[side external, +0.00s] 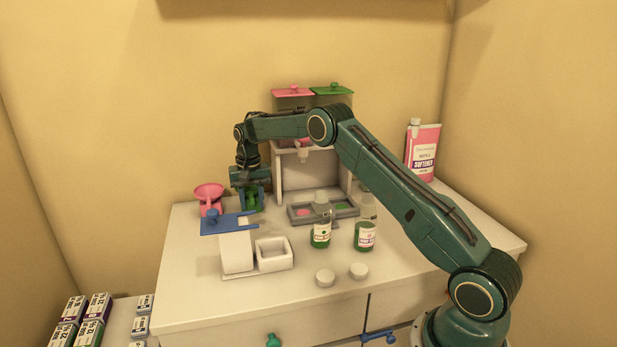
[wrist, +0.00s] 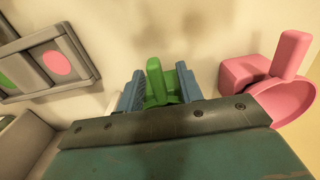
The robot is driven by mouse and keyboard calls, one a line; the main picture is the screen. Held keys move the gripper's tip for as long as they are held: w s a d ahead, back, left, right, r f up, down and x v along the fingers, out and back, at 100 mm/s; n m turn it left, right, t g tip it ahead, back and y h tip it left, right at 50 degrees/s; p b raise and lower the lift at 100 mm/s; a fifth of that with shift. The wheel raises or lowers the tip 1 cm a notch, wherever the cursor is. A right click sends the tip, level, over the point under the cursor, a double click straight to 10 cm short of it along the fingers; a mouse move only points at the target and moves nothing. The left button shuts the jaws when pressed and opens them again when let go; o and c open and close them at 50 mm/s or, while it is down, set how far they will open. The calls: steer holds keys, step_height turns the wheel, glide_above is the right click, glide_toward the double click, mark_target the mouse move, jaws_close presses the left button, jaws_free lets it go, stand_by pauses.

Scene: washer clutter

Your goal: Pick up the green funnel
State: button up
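The green funnel (side external: 252,199) stands at the back left of the white counter, beside the pink funnel (side external: 209,195). My gripper (side external: 251,192) is down over it, pointing at the counter. In the wrist view the green funnel (wrist: 158,80) shows between the two blue fingers (wrist: 160,92), one on each side and very close to it. Whether the fingers press on it cannot be told. Its lower part is hidden behind my gripper's body in the wrist view.
The pink funnel (wrist: 288,88) is close on the right in the wrist view. A white box with a blue lid (side external: 229,224) stands in front of the funnels. A dispenser with a grey tray (side external: 298,221) is to the right. Bottles (side external: 321,232) and caps (side external: 325,278) stand farther forward.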

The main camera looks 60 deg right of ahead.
steer(key=shift+f, duration=0.8)
jaws_close()
